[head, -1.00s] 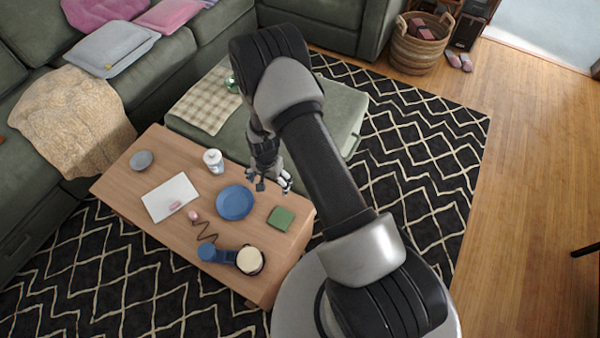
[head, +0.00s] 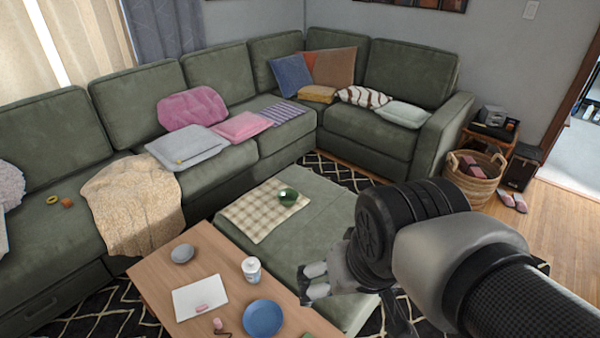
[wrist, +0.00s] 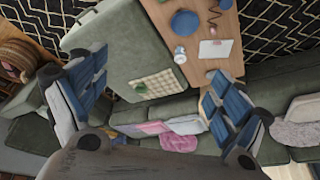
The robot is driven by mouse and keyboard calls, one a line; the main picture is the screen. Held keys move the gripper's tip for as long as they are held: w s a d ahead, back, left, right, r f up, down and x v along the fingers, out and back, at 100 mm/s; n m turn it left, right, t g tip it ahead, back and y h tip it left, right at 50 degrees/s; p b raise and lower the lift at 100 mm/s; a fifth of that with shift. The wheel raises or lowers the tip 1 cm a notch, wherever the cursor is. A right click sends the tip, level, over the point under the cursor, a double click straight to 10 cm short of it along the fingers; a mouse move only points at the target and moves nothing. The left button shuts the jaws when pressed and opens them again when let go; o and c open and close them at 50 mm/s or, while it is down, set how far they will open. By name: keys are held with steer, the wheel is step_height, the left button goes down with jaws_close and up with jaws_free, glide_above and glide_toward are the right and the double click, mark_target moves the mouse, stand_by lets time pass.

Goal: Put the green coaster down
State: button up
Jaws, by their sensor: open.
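The green coaster (head: 308,335) shows only as a sliver at the bottom edge of the head view, on the right end of the wooden coffee table (head: 150,275). The rest of it is cut off by the frame. My gripper (wrist: 155,68) is open in the wrist view, its two blue-padded fingers wide apart with nothing between them. It is raised, and the ottoman, table and sofa show beyond the fingers. In the head view my arm partly hides the gripper at the lower right.
The table holds a blue plate (head: 263,318), a white jar (head: 251,269), a grey dish (head: 182,253) and a white slab (head: 200,298). A green bowl (head: 288,197) sits on a checked cloth (head: 250,215) on the green ottoman (head: 310,240). The sectional (head: 225,125) borders the back and left.

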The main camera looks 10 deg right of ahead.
steer(key=shift+n, duration=0.5)
steer(key=s, duration=0.4)
steer(key=shift+s+r, duration=0.2)
steer(key=shift+r, duration=0.05)
